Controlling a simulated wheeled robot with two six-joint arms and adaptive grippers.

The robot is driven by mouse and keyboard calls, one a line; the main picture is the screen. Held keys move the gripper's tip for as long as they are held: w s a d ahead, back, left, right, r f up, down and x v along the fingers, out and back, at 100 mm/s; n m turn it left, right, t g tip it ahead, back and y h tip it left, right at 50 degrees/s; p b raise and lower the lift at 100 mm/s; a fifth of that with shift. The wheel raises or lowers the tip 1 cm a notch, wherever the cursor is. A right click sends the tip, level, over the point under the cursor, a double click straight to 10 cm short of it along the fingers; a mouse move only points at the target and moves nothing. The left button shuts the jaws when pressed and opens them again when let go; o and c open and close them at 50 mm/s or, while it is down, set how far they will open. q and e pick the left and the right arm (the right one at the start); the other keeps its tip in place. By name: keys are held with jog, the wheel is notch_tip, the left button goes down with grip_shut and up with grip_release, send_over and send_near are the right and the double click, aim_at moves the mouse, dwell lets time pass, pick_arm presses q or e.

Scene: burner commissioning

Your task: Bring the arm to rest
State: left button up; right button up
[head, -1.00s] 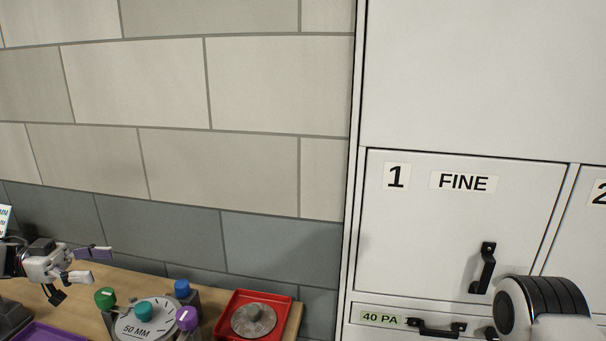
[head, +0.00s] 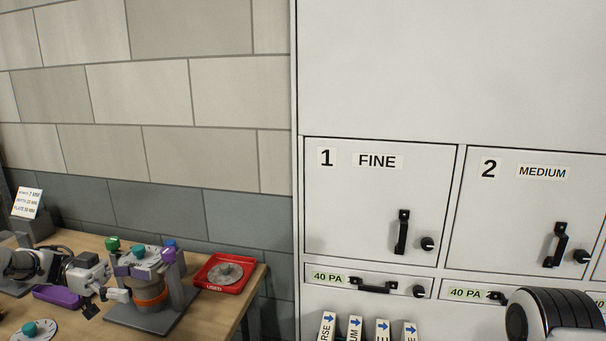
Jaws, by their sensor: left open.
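My left gripper (head: 124,282) comes in from the left over the wooden bench. Its two fingers are spread and nothing shows between them. The fingertips are just left of a grey stand (head: 180,295) in the picture; I cannot tell whether they touch it. The stand carries a dial plate with teal, green, blue and purple knobs, and an orange-ringed cylinder (head: 150,298) below it. My right gripper is out of view; only a black-and-white part of my own body shows at bottom right.
A red tray (head: 250,286) marked USED holds a grey disc (head: 225,273). A purple tray (head: 58,295) and a loose dial plate (head: 38,333) lie at left. A white cabinet (head: 380,220) with labelled doors and drawers fills the right. Several arrow-marked labels stand below.

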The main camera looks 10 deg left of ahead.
pick_arm(q)
jog(key=w+d+f+n+t, duration=0.1)
jog(key=d+f+n+t, duration=0.15)
jog(key=d+f, duration=0.4)
jog(key=w+d+f+n+t+h, duration=0.1)
jog(key=d+f+n, duration=0.25)
jog(key=d, duration=0.55)
jog(key=w+d+f+n+t, duration=0.1)
jog(key=d+f+n+t, duration=0.2)
jog(key=d, duration=0.4)
jog(key=s+d+f+n+t+y, duration=0.1)
jog(key=s+d+f+n+y, duration=0.15)
jog(key=f, duration=0.45)
jog(key=s+d+f+n+t+y, duration=0.1)
jog(key=s+d+f+n+y, duration=0.1)
jog(key=f+n+y, duration=0.35)
jog(key=s+a+f+g+y, duration=0.3)
jog(key=s+f+y, duration=0.2)
jog(key=s+f, duration=0.6)
jog(key=s+a+g+y, duration=0.2)
jog(key=s+a+g, duration=0.1)
jog(key=s, duration=0.4)
jog(key=s+a+f+g+y, duration=0.1)
jog(key=s+a+g+y, duration=0.2)
jog(key=s+a, duration=0.2)
jog(key=s, duration=0.3)
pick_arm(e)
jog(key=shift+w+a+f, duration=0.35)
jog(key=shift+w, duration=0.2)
